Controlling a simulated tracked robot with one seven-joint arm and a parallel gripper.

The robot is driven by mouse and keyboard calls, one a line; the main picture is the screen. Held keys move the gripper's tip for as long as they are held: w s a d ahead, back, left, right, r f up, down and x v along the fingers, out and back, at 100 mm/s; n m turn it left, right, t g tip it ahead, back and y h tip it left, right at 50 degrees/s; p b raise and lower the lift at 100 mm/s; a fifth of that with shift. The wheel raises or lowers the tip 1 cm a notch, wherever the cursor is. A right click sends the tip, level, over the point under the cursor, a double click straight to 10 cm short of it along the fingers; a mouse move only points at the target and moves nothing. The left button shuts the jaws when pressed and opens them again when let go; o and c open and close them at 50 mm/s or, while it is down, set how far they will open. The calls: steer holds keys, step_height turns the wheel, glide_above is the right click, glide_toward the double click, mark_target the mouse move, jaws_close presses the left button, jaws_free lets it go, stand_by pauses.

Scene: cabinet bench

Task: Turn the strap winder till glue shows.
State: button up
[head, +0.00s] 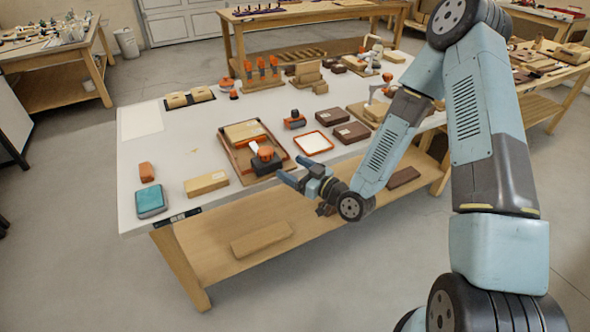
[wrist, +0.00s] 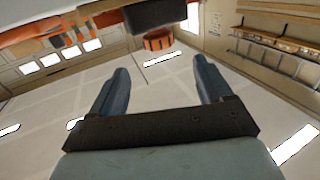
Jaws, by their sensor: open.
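I take the strap winder to be the dark block with an orange round knob (head: 265,154). It sits at the front edge of a brown tray holding a wooden panel (head: 245,131), near the bench's front edge. My gripper (head: 291,169) is open and empty, in front and to the right of the winder, with a gap between. In the wrist view, an orange ribbed knob (wrist: 158,40) under a dark body (wrist: 160,13) shows beyond and between my open fingers (wrist: 160,66). The fingers do not touch it. I cannot make out a strap or any glue.
An orange-rimmed white tray (head: 313,142) lies right of the winder. A wooden block (head: 206,184) and a teal device (head: 150,201) lie to the left. An orange-and-black tool (head: 295,119) and brown boxes (head: 351,132) stand behind. The bench's left part has clear patches.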

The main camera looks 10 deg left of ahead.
steer(key=shift+a, duration=0.1)
steer(key=m+t+h, duration=0.6)
steer(key=h, duration=0.1)
glide_toward(264, 147)
steer(key=x, duration=1)
steer(key=shift+w+f, duration=0.15)
stand_by(0.4)
